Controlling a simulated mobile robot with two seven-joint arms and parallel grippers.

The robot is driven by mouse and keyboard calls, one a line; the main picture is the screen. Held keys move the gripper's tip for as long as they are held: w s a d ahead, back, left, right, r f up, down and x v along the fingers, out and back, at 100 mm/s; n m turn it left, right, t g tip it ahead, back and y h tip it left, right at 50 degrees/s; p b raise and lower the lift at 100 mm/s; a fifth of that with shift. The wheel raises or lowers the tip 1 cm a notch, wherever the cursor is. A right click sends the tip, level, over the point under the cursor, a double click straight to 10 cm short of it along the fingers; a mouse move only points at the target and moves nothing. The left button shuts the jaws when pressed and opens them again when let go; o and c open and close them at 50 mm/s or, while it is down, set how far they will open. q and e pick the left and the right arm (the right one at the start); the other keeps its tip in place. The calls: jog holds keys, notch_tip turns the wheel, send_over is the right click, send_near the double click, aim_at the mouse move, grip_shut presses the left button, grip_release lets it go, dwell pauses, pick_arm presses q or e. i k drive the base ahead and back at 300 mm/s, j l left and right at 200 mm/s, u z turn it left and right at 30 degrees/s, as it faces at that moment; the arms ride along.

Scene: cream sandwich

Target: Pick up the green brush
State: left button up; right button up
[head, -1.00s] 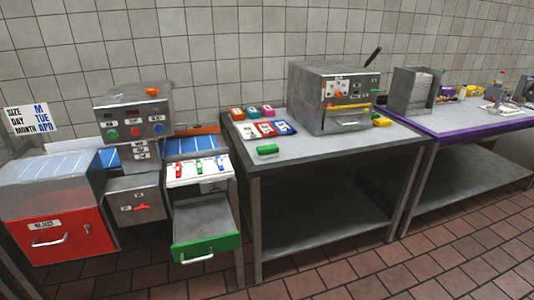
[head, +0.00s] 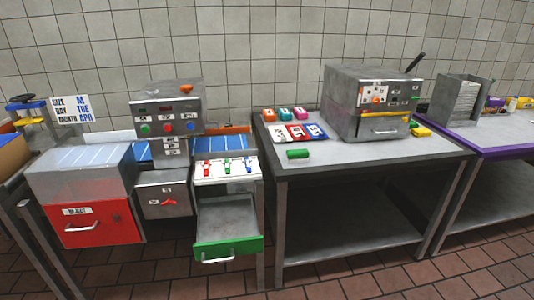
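A small green block-shaped item (head: 298,154), which looks like the green brush, lies near the front left edge of the grey metal table (head: 350,153) in the head view. It is just in front of a row of flat cards. Nothing touches it that I can see. Neither of my grippers shows in the head view.
Cards (head: 300,132) and small orange, teal and pink items (head: 284,114) lie behind it. A metal machine (head: 372,102) stands to the right. On the left are a button machine (head: 168,108), a red-fronted bin (head: 92,222) and an open green-fronted drawer (head: 228,249). Tiled floor lies in front.

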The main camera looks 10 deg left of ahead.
aim_at(298, 156)
jog(key=i+l+u, duration=0.25)
jog(key=l, duration=0.15)
jog(key=i+l+u, duration=0.25)
jog(key=l, duration=0.15)
jog(key=i+l, duration=0.15)
jog(key=l, duration=0.2)
jog(key=i+l, duration=0.15)
jog(key=l, duration=0.2)
jog(key=i+l+u, duration=0.1)
jog(key=l, duration=0.25)
jog(key=i+l, duration=0.2)
jog(key=l, duration=0.15)
jog(key=i+l, duration=0.15)
jog(key=l, duration=0.25)
jog(key=i+l, duration=0.15)
jog(key=l, duration=0.2)
jog(key=i+l+u, duration=0.1)
jog(key=l, duration=0.25)
jog(key=i, duration=0.05)
